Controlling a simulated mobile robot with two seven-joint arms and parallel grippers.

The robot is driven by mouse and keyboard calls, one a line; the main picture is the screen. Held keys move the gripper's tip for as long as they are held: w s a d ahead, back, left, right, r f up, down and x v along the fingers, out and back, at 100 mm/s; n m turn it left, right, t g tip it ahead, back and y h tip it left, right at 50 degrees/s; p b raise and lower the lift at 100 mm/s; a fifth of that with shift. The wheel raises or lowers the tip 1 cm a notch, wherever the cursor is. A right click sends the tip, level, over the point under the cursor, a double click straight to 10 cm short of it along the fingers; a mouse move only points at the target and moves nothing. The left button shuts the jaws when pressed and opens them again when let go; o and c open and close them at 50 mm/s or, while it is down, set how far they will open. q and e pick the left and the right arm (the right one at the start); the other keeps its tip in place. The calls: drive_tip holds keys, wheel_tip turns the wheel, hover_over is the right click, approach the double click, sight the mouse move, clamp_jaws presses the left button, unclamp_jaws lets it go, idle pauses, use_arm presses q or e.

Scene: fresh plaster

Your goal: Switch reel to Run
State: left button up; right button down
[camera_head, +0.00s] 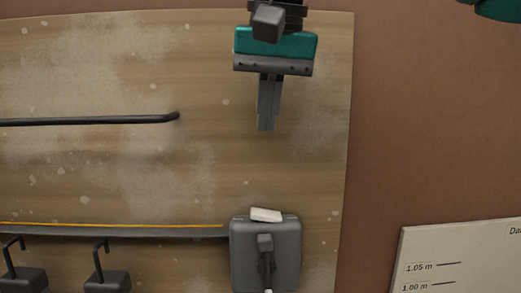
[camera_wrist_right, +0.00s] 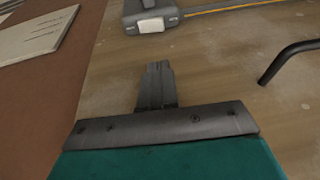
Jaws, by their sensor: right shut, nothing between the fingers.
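The reel (camera_head: 288,250) is a dark grey box low on the wooden board in the head view. It has a white piece on its top edge and a dark lever on its front. Its lower end is cut off by the frame. In the right wrist view the reel (camera_wrist_right: 133,8) shows only in part at the top, with the white piece (camera_wrist_right: 151,25) towards me. My right gripper (camera_head: 266,128) is shut and empty, above the reel and apart from it. Its closed fingers also show in the right wrist view (camera_wrist_right: 158,68). No lettering is readable on the reel.
A yellow line (camera_head: 120,225) runs left from the reel along a grey rail. Dark hooks (camera_head: 103,268) hang below it. A bent black bar (camera_head: 110,120) sticks out at the left. A white marked board (camera_head: 460,262) is at the lower right. The board around my gripper is clear.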

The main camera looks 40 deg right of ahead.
drive_tip(key=b, duration=0.1)
hover_over(254, 209)
drive_tip(key=s, duration=0.1)
drive_tip(key=f, duration=1.1)
drive_tip(key=shift+s, duration=0.2)
drive_tip(key=shift+w+a+f, duration=0.1)
drive_tip(key=shift+a+f, duration=0.1)
drive_tip(key=shift+f, duration=0.55)
